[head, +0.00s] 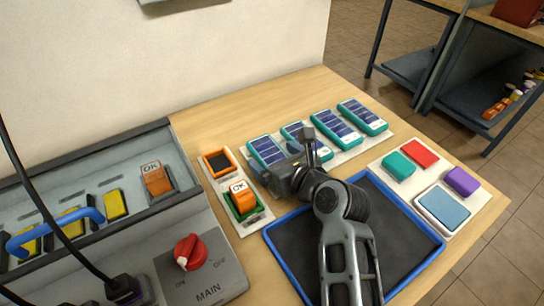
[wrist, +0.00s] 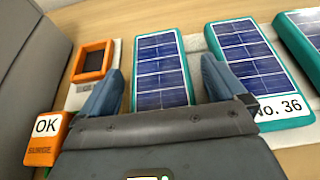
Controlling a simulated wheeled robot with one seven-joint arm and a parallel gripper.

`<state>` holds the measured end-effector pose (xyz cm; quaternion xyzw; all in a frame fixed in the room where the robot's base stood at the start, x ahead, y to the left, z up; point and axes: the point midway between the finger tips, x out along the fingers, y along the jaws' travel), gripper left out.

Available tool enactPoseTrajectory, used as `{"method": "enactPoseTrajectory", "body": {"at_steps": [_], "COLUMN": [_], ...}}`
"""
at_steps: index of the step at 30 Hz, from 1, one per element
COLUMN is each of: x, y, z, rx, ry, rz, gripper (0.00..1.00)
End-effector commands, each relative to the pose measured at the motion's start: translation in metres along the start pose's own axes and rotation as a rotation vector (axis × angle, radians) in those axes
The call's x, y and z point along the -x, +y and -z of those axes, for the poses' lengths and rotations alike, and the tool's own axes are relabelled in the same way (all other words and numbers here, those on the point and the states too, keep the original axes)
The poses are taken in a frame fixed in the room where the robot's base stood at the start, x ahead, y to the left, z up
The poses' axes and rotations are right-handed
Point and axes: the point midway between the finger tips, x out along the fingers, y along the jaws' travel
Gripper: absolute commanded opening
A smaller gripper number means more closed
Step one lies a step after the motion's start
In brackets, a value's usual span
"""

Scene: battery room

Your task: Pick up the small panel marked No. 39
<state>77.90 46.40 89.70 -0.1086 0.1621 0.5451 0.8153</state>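Several small solar panels with teal frames stand in a row on a white mat (head: 381,138). The leftmost panel (head: 265,149) shows between my fingers in the wrist view (wrist: 160,72); its label end is hidden behind my gripper. The second panel (head: 291,130) reads "No. 36" in the wrist view (wrist: 248,48). The third (head: 336,130) and the far right panel (head: 362,117) have labels too small to read. I cannot read No. 39 on any panel. My gripper (wrist: 160,68) is open, with one finger on each side of the leftmost panel; contact is not clear. It also shows in the head view (head: 275,160).
A blue-rimmed tray (head: 283,259) lies below my arm. A white board (head: 440,173) with coloured blocks is at right. Left of my gripper are an orange frame (head: 217,162), an orange "OK" block (head: 241,194) and a grey console (head: 205,270) with a red knob.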

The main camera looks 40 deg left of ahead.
Motion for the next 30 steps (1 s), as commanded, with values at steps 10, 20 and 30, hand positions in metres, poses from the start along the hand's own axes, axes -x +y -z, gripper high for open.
{"method": "enactPoseTrajectory", "body": {"at_steps": [10, 20, 30], "x": [0.0004, 0.0005, 0.0027], "y": [-0.0001, -0.0003, -0.0004], "z": [0.0001, -0.0005, -0.0066], "rx": [0.0, 0.0, 0.0], "ry": [0.0, -0.001, -0.003], "rz": [0.0, 0.001, 0.001], "gripper": [0.64, 0.36, 0.36]}}
